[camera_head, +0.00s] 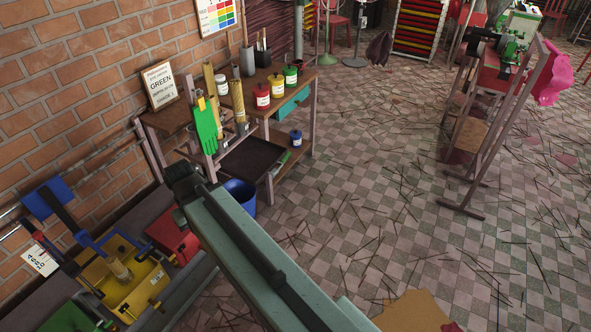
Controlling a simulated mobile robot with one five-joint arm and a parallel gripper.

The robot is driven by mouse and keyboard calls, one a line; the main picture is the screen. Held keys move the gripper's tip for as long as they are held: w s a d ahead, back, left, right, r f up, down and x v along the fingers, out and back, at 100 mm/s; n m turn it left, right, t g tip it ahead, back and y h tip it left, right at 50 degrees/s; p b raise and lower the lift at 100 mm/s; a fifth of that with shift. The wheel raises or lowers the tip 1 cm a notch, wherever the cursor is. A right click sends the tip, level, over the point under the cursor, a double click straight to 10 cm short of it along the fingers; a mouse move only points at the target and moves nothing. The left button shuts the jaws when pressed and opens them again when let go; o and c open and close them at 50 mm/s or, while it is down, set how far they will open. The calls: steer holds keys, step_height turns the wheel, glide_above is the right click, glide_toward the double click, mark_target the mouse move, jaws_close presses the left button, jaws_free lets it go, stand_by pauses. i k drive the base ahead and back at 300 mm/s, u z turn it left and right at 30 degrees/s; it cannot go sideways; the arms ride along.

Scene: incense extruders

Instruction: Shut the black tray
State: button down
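The black tray (264,158) is a shallow dark drawer at the work table, below the table top. It juts out toward the floor, so its inside shows and it stands open. It looks empty. My teal arm reaches from the bottom edge up to a dark end just left of and below the tray. No gripper fingers can be made out, so I cannot see what my gripper holds or touches.
A green glove (207,126) hangs left of the tray. Paint jars (262,96) stand on the table (168,118). A blue bucket (241,194) stands below the tray. A yellow bin (130,288) is at lower left. Tiled floor with scattered sticks lies open to the right.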

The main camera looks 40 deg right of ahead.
mark_target(254, 158)
steer(key=u, duration=0.15)
steer(key=i, duration=1.45)
steer(key=z, duration=0.1)
